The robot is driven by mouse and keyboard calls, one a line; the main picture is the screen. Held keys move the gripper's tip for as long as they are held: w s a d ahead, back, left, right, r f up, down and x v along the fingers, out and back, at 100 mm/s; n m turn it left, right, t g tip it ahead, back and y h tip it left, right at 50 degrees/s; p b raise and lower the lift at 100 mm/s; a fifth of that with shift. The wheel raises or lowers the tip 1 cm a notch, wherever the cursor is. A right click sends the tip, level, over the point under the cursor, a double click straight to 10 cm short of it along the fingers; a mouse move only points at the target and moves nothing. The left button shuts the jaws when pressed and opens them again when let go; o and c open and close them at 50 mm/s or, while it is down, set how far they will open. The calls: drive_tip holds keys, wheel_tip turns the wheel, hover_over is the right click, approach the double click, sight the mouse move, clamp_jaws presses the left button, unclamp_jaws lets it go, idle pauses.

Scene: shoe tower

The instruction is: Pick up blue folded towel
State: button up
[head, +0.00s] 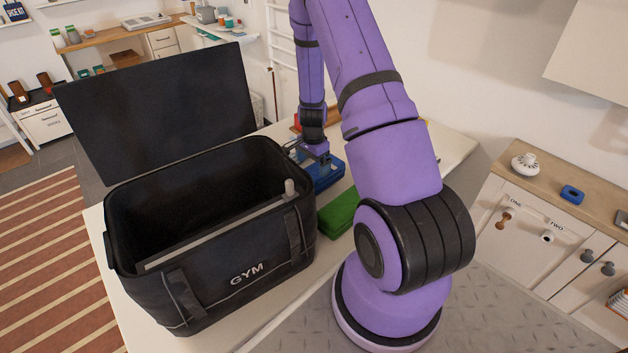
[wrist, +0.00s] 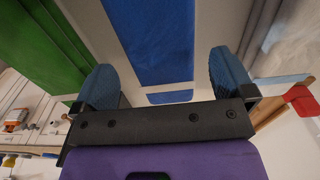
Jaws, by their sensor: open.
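The blue folded towel (head: 325,180) lies on the pale table, behind the green folded towel and partly hidden by my arm. In the wrist view the blue towel (wrist: 150,40) lies ahead, between the lines of my two fingers. My gripper (wrist: 162,78) is open with nothing between its fingers. In the head view my gripper (head: 304,156) is at the blue towel's far left end, partly hidden. I cannot tell whether the fingers touch the towel.
A black GYM bag (head: 245,268) stands open at the left, its lid raised. The green folded towel (head: 339,212) lies between the blue towel and my base; it also shows at left in the wrist view (wrist: 40,45). A red item (wrist: 301,100) is at right there.

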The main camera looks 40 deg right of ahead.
sight(314, 172)
drive_tip(key=shift+d+f, duration=0.15)
drive_tip(key=shift+f, duration=3.25)
drive_tip(key=c, duration=0.8)
drive_tip(key=shift+r, duration=0.15)
